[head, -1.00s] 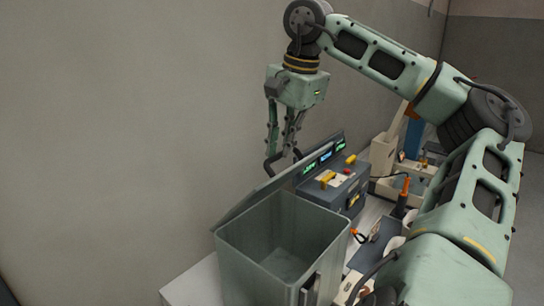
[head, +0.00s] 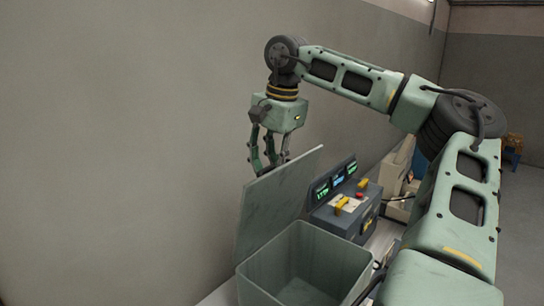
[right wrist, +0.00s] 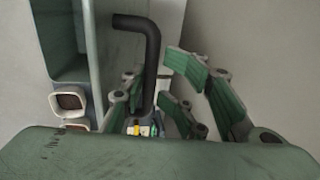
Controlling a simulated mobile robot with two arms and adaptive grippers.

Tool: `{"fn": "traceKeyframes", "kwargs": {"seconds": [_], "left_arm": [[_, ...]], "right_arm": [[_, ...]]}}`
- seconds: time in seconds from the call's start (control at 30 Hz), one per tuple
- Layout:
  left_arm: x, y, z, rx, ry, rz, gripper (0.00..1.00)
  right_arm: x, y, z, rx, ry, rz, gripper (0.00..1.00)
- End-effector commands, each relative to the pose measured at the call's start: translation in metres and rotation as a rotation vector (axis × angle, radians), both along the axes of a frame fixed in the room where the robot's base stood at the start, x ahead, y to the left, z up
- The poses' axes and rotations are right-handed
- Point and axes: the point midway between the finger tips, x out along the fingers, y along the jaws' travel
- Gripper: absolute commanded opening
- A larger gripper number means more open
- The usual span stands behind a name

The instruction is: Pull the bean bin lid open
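The bean bin (head: 305,265) is an open-topped grey-green box at the bottom of the head view, and its inside looks empty. Its lid (head: 275,205) stands steeply raised along the left side, its flat face showing. My right gripper (head: 270,168) points down behind the lid's upper edge, and the lid partly hides its fingertips. In the right wrist view a bent black handle (right wrist: 148,60) runs between the spread fingers of my right gripper (right wrist: 160,95). The fingers are apart, and I cannot tell whether one touches the handle. My left gripper is not in view.
A dark control box (head: 345,212) with green displays, yellow levers and a red button stands just behind the bin. A pale machine (head: 397,170) is farther back. A plain wall (head: 110,130) runs along the left. Open floor lies at the far right.

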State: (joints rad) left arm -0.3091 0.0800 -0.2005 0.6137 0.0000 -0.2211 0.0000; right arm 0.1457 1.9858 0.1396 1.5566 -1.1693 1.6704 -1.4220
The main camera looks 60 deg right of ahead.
Motion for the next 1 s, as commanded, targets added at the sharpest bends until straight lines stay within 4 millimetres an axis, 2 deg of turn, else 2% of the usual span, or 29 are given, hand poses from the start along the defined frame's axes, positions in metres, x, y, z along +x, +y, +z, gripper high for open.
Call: {"fn": "traceKeyframes", "kwargs": {"seconds": [0.13, 0.23, 0.33, 0.73, 0.9, 1.0], "left_arm": [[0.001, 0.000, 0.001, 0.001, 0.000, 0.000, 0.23], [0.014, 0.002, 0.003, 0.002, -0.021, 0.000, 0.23], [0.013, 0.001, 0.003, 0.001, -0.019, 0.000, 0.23], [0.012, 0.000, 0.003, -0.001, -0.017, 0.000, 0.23], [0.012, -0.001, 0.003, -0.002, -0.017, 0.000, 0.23], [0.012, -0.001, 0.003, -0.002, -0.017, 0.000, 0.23]], "right_arm": [[0.001, -0.001, 0.004, -0.003, -0.008, -0.003, 0.28], [0.001, -0.001, 0.007, -0.005, -0.010, -0.005, 0.28], [0.000, -0.002, 0.016, -0.008, -0.012, -0.006, 0.28], [-0.010, 0.000, 0.093, -0.005, -0.005, -0.004, 0.28], [-0.013, 0.000, 0.112, -0.003, -0.002, -0.002, 0.28], [-0.014, 0.000, 0.117, -0.001, -0.001, 0.000, 0.28]]}}
